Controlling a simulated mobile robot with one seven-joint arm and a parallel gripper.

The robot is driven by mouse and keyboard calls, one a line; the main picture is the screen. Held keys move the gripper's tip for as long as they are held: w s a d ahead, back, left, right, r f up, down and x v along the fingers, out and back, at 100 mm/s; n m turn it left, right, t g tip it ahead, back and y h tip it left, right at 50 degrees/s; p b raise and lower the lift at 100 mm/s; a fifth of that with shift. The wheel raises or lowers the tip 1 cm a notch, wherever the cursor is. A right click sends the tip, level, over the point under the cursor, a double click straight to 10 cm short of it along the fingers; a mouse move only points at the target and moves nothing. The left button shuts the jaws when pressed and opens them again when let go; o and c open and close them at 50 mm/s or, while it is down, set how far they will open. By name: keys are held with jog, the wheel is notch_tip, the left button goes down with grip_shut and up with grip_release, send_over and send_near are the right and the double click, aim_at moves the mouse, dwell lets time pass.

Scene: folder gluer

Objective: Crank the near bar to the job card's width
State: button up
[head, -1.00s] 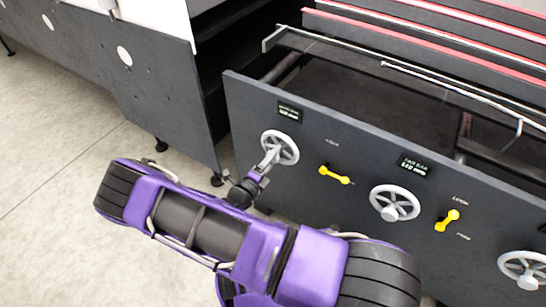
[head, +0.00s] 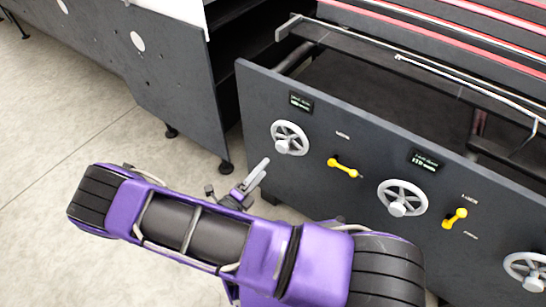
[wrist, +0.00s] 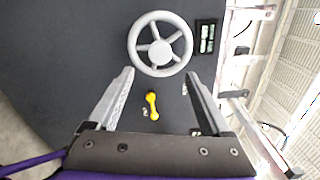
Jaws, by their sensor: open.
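A grey spoked handwheel (head: 289,138) sits at the left of the dark machine panel, below a small display (head: 301,101) too small to read. In the wrist view the same kind of wheel (wrist: 160,43) stands ahead of my fingertips, beside a display (wrist: 206,38). A yellow lever (head: 343,168) is to the wheel's right; a yellow lever also shows between my fingers in the wrist view (wrist: 152,104). My gripper (head: 237,183) is open and empty, below and left of the left wheel, apart from it. It also shows in the wrist view (wrist: 160,78). No job card is visible.
A second wheel (head: 402,198) with its display (head: 426,160) and yellow lever (head: 455,218) are further right, and a third wheel (head: 525,271) is at the right edge. Rails and belts lie above the panel. Bare floor (head: 90,120) is free at left.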

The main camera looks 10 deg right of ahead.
jog(key=v, duration=0.6)
jog(key=shift+r, duration=0.1)
dwell(0.3)
